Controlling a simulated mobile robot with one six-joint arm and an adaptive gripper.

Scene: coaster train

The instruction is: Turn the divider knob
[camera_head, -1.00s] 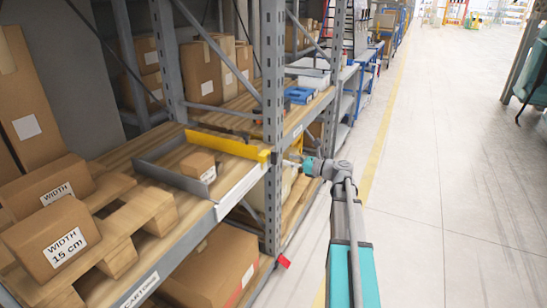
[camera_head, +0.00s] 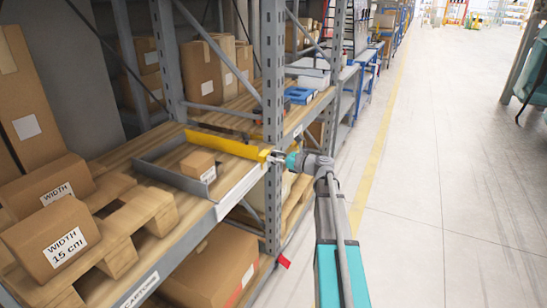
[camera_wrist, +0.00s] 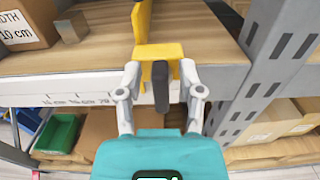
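The yellow divider (camera_head: 225,145) runs back across the wooden shelf, and its front end reaches the shelf's front edge. It also shows in the wrist view (camera_wrist: 160,50). A dark, elongated knob (camera_wrist: 160,84) stands upright in the picture at the divider's front end. My gripper (camera_wrist: 160,72) is open, with one finger on each side of the knob and a visible gap on both sides. In the head view my gripper (camera_head: 276,157) is at the divider's front end and hides the knob.
A grey metal upright (camera_head: 273,100) stands close beside my gripper. A small carton (camera_head: 198,164) sits left of the divider, inside a grey low-walled section. Cartons labelled with widths (camera_head: 62,240) stand on a wooden pallet at left. The aisle floor (camera_head: 440,180) at right is clear.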

